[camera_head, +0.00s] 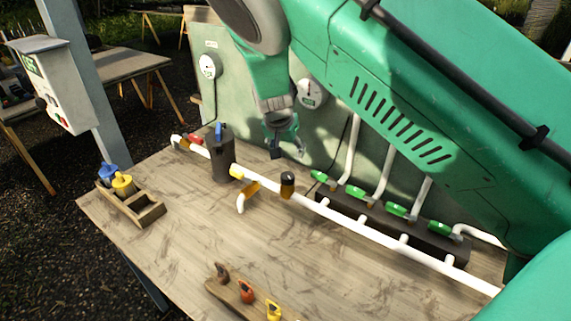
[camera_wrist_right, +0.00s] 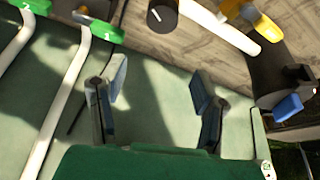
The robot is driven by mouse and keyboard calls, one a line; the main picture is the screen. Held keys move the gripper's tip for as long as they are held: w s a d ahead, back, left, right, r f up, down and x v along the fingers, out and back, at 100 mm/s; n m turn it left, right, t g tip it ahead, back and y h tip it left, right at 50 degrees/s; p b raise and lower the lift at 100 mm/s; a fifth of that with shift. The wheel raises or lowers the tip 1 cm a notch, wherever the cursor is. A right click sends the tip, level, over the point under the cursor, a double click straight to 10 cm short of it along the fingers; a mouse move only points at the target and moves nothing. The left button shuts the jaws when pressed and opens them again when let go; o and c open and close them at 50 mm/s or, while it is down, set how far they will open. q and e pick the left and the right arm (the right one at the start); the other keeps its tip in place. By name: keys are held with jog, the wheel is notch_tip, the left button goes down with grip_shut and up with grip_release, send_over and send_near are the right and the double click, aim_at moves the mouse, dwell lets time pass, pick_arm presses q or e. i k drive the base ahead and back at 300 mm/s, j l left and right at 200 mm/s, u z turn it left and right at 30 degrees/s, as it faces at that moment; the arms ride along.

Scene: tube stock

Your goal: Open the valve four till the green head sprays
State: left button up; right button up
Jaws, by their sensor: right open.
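Several green valve handles sit in a row on a dark manifold along the back of the table. In the right wrist view the handles numbered 1 (camera_wrist_right: 100,28) and 2 (camera_wrist_right: 35,6) show. Counting along the row, valve four is the rightmost green handle (camera_head: 438,228) in the head view; its number is not readable there. My right gripper (camera_head: 287,148) is open and empty, left of the row, in front of the green panel. Its two spread fingers also show in the right wrist view (camera_wrist_right: 158,88). No green spray head is identifiable. My left gripper is not in view.
A white pipe (camera_head: 370,232) runs in front of the manifold.

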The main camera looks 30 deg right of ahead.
aim_at(441, 228)
jog(key=k+j, duration=1.15)
jog(key=k, duration=0.15)
